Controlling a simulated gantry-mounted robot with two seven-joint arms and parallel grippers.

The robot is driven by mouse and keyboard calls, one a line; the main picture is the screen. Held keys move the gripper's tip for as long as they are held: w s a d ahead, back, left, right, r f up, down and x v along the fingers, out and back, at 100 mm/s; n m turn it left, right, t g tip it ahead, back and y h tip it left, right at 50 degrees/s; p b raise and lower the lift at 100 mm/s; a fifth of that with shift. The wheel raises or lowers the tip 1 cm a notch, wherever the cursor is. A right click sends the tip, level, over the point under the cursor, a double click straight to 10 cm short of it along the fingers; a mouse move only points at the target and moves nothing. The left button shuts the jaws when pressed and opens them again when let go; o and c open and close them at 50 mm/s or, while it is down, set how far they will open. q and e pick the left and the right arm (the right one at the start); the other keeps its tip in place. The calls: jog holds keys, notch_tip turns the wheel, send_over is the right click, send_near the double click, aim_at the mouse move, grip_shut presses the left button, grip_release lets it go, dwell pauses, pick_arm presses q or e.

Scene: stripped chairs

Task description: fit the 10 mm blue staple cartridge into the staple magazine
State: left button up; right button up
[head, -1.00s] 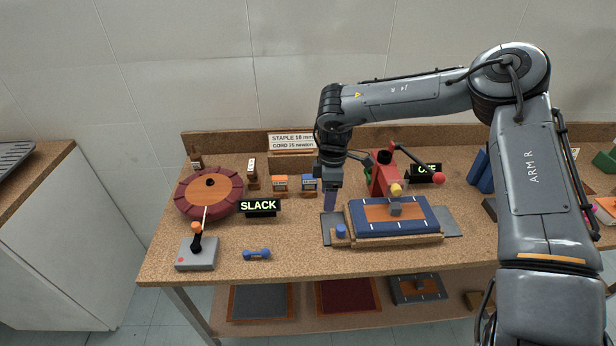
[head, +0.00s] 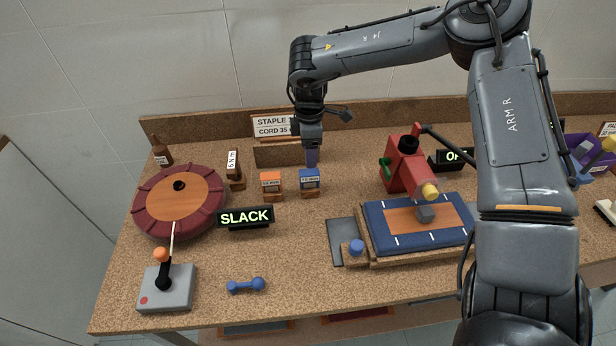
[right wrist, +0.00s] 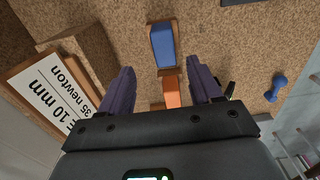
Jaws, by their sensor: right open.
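The blue staple cartridge (head: 309,179) stands in a small wooden holder on the bench, next to an orange one (head: 271,182). The blue cartridge also shows in the right wrist view (right wrist: 162,45), with the orange one (right wrist: 171,91) beside it. My right gripper (head: 311,158) is open and points down, just above or behind the blue cartridge; the exact gap is unclear. In the right wrist view its purple fingers (right wrist: 160,68) are spread and empty. The red stapler (head: 405,165) stands at the back of the blue-edged pad; its magazine is not clearly visible. My left gripper is out of view.
A sign (head: 272,126) stands behind the cartridges. A brown bottle-like item (head: 234,170), a SLACK display (head: 245,217) and a round maroon cushion (head: 150,218) are to the left. The padded panel (head: 390,238) lies to the right. The front middle of the bench is mostly clear.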

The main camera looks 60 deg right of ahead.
aim_at(309, 172)
notch_tip(309, 172, down, 4)
jog(key=shift+s+a+r+b, duration=0.1)
jog(key=shift+s+r+b, duration=0.05)
jog(key=shift+r+b, duration=0.15)
jog(key=shift+a+f+b, duration=0.15)
jog(key=shift+f+b, duration=0.45)
jog(key=shift+f, duration=2.2)
jog(key=c, duration=1.1)
jog(key=shift+r, duration=0.15)
